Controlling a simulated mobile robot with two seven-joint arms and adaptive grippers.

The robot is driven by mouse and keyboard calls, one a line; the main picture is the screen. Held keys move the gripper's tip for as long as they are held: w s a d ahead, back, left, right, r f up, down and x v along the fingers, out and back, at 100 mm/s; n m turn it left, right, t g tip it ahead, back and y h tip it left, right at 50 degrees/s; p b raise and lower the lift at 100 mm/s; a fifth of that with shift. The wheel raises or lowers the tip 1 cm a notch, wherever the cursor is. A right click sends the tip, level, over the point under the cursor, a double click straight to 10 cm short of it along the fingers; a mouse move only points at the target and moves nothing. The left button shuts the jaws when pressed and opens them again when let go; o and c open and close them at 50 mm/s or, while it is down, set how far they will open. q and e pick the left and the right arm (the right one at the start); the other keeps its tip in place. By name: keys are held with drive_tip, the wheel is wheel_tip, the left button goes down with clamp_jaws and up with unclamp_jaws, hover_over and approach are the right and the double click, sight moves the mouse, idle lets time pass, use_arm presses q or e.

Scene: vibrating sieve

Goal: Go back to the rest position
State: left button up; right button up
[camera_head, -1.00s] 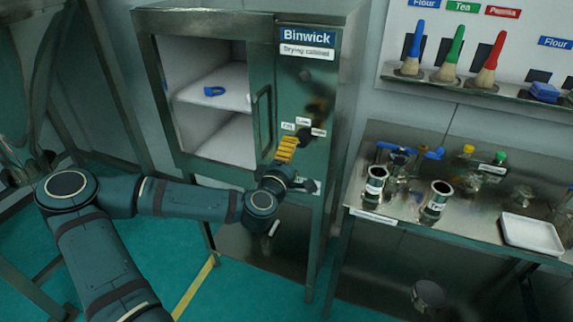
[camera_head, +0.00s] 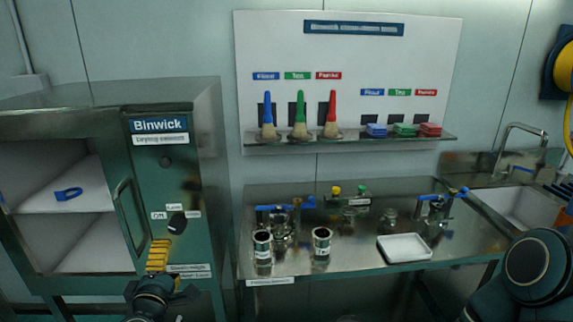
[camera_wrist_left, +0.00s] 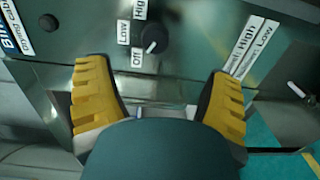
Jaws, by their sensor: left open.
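My left gripper (camera_head: 158,256) is in front of the control panel of the Binwick drying cabinet (camera_head: 160,160), at the lower left of the head view. In the left wrist view its two yellow fingers (camera_wrist_left: 160,95) stand wide apart with nothing between them. The black knob (camera_wrist_left: 154,38) lies beyond the fingertips, by the labels Off, Low and High; it also shows in the head view (camera_head: 177,223). The knob and fingers look apart. A dark arm part of mine shows at the lower right of the head view, but my right gripper is not visible.
A steel bench (camera_head: 340,262) holds two labelled metal cups, a white tray (camera_head: 404,247) and glassware. A wall shelf (camera_head: 350,143) carries brushes and coloured blocks. A sink (camera_head: 525,205) is at right.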

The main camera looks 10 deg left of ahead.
use_arm(q)
drive_tip(key=s+d+f+m+g+h, duration=0.1)
drive_tip(key=d+f+m+g+h, duration=0.3)
drive_tip(key=d+f, duration=0.55)
drive_tip(key=s+d+f+m+g+h, duration=0.15)
drive_tip(key=d+f+m+h, duration=0.45)
drive_tip(key=d, duration=0.6)
drive_tip(key=s+d+f+m+g+y, duration=0.2)
drive_tip(key=s+f+m+g, duration=0.7)
drive_tip(key=s+f, duration=0.4)
drive_tip(key=shift+s+d+f+g, duration=0.3)
drive_tip(key=shift+f+g, duration=0.1)
drive_tip(key=shift+g, duration=0.25)
